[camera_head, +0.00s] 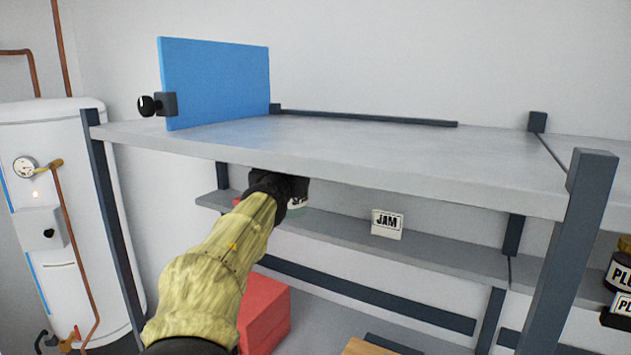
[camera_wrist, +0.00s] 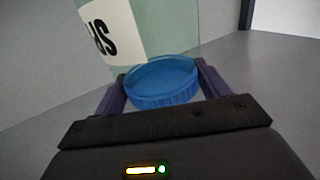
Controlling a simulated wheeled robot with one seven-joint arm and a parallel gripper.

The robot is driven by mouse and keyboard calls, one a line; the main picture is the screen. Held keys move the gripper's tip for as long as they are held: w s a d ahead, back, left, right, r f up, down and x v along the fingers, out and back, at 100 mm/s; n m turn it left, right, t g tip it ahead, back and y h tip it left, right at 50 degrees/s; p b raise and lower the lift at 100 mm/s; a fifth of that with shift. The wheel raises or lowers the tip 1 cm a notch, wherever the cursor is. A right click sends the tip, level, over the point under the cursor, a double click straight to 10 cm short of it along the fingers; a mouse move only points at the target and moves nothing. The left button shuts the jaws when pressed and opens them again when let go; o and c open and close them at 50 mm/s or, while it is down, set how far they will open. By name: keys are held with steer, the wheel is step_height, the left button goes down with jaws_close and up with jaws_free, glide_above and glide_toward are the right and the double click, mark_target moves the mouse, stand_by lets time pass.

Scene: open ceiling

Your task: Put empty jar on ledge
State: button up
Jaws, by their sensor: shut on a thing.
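My gripper (camera_head: 288,190) reaches under the front edge of the grey upper shelf, over the left part of the lower ledge (camera_head: 440,243). In the wrist view its two purple fingers (camera_wrist: 158,78) are shut on the jar (camera_wrist: 163,88), one on each side of its round blue lid. The jar's body is clear and hard to make out, and I cannot tell whether it touches the ledge. In the head view my gripper hides most of the jar.
A white JAM card (camera_head: 387,223) stands on the ledge to the right of my gripper. The upper shelf (camera_head: 370,160) is close overhead, with a blue panel (camera_head: 215,83) on it. Dark posts (camera_head: 575,250) hold the shelf. A red block (camera_head: 263,310) lies below. Dark jars (camera_head: 619,270) stand far right.

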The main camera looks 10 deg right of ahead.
steer(key=w+d+f+p, duration=0.3)
steer(key=w+d+p, duration=0.2)
steer(key=w, duration=0.5)
steer(key=shift+d+f, duration=0.2)
steer(key=shift+d, duration=0.95)
step_height(320, 180, down, 4)
steer(key=shift+w+d+r+p, duration=0.15)
steer(key=shift+r+p, duration=0.1)
steer(key=shift+p, duration=0.3)
steer(key=shift+f, duration=0.2)
